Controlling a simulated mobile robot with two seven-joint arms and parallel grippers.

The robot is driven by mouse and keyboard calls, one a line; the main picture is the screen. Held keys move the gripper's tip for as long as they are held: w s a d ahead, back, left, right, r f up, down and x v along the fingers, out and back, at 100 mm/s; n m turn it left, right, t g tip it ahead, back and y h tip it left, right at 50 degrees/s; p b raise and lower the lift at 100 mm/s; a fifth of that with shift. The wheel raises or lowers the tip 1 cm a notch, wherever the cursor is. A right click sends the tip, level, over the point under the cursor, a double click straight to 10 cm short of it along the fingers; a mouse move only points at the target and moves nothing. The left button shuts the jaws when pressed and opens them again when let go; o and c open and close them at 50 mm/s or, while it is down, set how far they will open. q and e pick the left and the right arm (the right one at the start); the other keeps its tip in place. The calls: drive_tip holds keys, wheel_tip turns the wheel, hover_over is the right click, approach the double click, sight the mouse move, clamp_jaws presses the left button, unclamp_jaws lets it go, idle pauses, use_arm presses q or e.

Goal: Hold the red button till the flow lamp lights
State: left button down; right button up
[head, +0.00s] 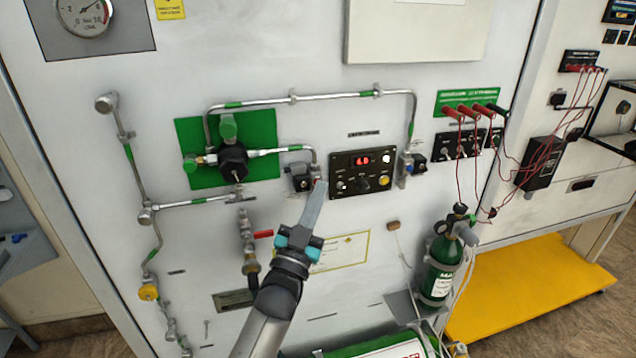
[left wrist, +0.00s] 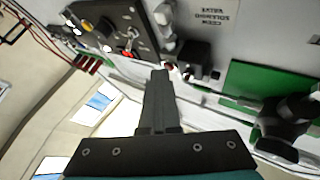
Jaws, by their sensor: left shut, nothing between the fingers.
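My left gripper (head: 319,187) is shut and empty, with its narrow fingers pointing up at the left edge of the black control panel (head: 346,194). In the left wrist view, the shut fingertips (left wrist: 161,72) end beside a small red spot (left wrist: 168,66), which may be the red button; the fingers partly cover it and contact cannot be told. My right gripper is out of view.
A black solenoid block (head: 300,178) sits left of the fingertips. Metal pipes (head: 330,96) and a red-handled valve (head: 263,234) stand out from the white wall. A green cylinder (head: 440,265) and red cables (head: 478,158) are at the right.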

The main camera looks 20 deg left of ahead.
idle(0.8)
use_arm(q)
drive_tip(key=shift+s+d+p, duration=0.4)
drive_tip(key=shift+s, duration=0.25)
drive_tip(key=shift+s, duration=0.1)
drive_tip(key=s+d+p, duration=0.1)
drive_tip(key=s, duration=0.1)
drive_tip(key=s+d+p, duration=0.1)
drive_tip(key=s+d, duration=0.1)
drive_tip(key=shift+a, duration=0.1)
idle(0.4)
